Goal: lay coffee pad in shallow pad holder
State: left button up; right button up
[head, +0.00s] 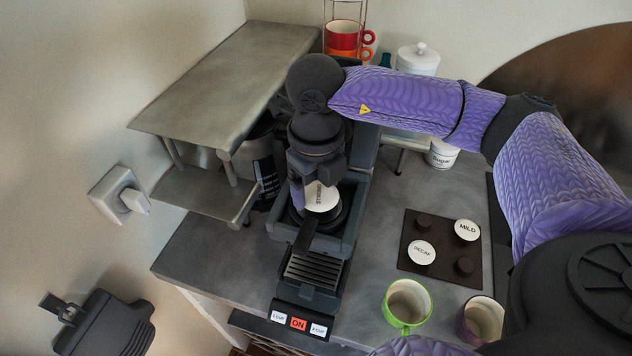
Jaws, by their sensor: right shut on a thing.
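My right gripper (312,176) reaches in from the right over the coffee machine and points down. It is shut on a white round coffee pad (322,199) with dark lettering, which seems to read STRONG. The pad looks tilted and is partly covered by the gripper. The dark shallow pad holder (305,236) is in the machine, its handle toward the front. The pad is over the holder's bowl; I cannot tell whether they touch. A dark part at the lower left looks like my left gripper (68,310); its finger opening is unclear.
The machine's drip grille (317,270) and buttons (298,323) are in front. A dark tray (417,264) at right bears DECAF (421,252) and MILD (467,230) pads. Green (407,304) and purple (483,320) cups stand in front. A metal shelf (225,80) is at left.

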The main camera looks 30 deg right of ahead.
dwell(0.3)
jog(key=o, duration=1)
jog(key=shift+r, duration=0.1)
jog(key=shift+r+p, duration=2.2)
jog(key=shift+r, duration=0.75)
jog(key=shift+f, duration=0.1)
